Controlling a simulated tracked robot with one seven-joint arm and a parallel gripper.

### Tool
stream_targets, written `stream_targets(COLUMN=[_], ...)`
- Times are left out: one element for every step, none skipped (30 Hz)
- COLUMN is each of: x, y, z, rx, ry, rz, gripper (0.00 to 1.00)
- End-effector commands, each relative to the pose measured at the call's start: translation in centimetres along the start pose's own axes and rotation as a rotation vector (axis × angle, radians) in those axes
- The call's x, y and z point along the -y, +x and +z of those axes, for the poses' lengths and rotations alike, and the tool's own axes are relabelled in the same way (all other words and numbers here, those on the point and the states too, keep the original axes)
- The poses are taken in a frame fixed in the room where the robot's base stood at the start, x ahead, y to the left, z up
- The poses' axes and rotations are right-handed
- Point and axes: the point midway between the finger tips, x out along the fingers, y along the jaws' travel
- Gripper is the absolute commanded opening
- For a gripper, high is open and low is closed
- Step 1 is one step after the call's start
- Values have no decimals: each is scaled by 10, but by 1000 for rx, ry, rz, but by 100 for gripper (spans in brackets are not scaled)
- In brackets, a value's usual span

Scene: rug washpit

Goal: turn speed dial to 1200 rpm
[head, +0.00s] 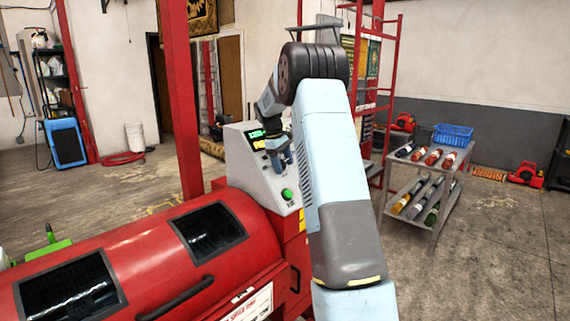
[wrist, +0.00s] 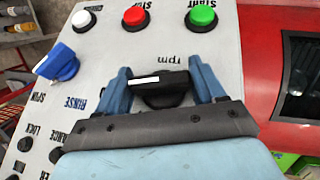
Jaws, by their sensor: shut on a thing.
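The speed dial (wrist: 165,95) is a black knob with a white pointer mark, below the "rpm" lettering in the wrist view. My gripper (wrist: 165,88) has its two blue fingers on either side of the dial, shut on it. In the head view my gripper (head: 279,158) is at the face of the grey control panel (head: 243,170), and the dial is hidden behind it. A lit green display (head: 257,134) sits at the panel's top; its reading is too small to tell. The white mark lies near the dial's left end in the wrist view.
A blue selector knob (wrist: 57,62) and white (wrist: 84,20), red (wrist: 136,17) and green (wrist: 202,15) buttons stand close around the dial. The red machine drum (head: 150,255) lies left of the panel.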

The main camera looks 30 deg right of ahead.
Motion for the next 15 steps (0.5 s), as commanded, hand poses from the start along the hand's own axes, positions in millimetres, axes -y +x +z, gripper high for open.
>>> stream_targets(x=[-5, -5, -5, -5, -5, -5, -5, -5, -5, -5, -5, -5, -5, -5, -5], y=[-2, -2, -2, -2, -2, -2, -3, -3, -3, -3, -3, -3, -2, -2, -2], z=[1, 1, 1, 1, 1, 1, 1, 1, 1, 1, 1, 1, 2, 2, 2], rx=[-5, -5, -5, -5, -5, -5, -5, -5, -5, -5, -5, -5, -5, -5, -5], ry=[16, 22, 29, 33, 37, 42, 45, 48, 50, 52, 53, 54, 55, 55, 55], rz=[-8, -18, -31, -38, -45, -53, -58, -63, -67, -69, -71, -73, -73, -74, -74], gripper=[38, 38, 38, 38, 38, 38, 38, 38, 38, 38, 38, 38, 38, 38, 38])
